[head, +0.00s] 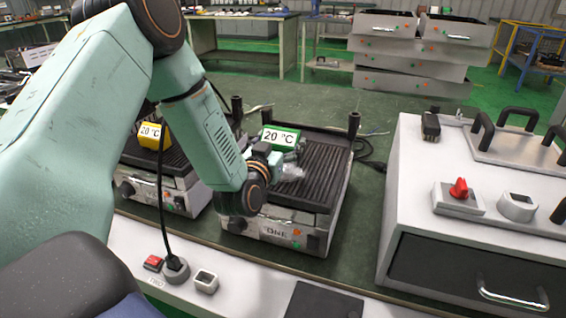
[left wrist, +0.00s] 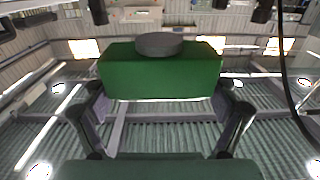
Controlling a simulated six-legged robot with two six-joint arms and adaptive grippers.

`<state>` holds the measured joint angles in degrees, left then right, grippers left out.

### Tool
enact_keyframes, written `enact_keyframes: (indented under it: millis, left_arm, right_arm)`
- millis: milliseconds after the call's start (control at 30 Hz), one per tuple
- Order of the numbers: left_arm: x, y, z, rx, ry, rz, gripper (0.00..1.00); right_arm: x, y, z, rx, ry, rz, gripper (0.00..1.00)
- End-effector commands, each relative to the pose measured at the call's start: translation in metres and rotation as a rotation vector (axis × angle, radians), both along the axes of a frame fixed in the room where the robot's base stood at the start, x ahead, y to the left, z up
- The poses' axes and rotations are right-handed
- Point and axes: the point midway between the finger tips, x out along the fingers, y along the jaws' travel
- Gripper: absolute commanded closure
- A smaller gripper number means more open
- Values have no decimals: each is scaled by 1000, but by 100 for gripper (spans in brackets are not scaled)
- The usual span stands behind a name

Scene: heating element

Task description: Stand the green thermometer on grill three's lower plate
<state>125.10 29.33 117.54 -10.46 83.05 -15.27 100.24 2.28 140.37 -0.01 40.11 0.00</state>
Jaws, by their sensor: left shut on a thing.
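The green thermometer (head: 281,138), with a white face reading 20 °C, is upright at the ridged lower plate (head: 318,165) of the front grill, whose label looks like "ONE". My left gripper (head: 287,166) is shut on it; its fingers are partly hidden by my arm. I cannot make out a grill labelled three. My right gripper is not in view.
A yellow thermometer (head: 154,136) stands on a second grill (head: 150,190) to the left, partly behind my arm. A white cabinet (head: 400,190) with a red knob stands at right. A red switch (head: 153,263) and a black cable (head: 164,205) are in front.

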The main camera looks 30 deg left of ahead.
Motion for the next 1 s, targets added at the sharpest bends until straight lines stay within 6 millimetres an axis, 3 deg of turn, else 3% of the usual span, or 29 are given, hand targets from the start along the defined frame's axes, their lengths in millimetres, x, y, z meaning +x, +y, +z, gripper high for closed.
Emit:
enact_keyframes:
  millis: [233, 433, 867, 900, 1000]
  left_arm:
    - [2, -3, -19, 1, -2, -2, 51]
    - [1, -3, -47, 2, -1, -3, 51]
    - [1, -3, -52, 2, -3, -3, 51]
    - [1, -3, -52, 1, -2, -3, 11]
    - [1, -3, -52, 1, -2, -3, 3]
  right_arm:
    - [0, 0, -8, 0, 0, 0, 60]
    - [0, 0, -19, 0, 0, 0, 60]
    - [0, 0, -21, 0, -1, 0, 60]
    - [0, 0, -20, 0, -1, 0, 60]
    - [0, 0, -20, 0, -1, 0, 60]
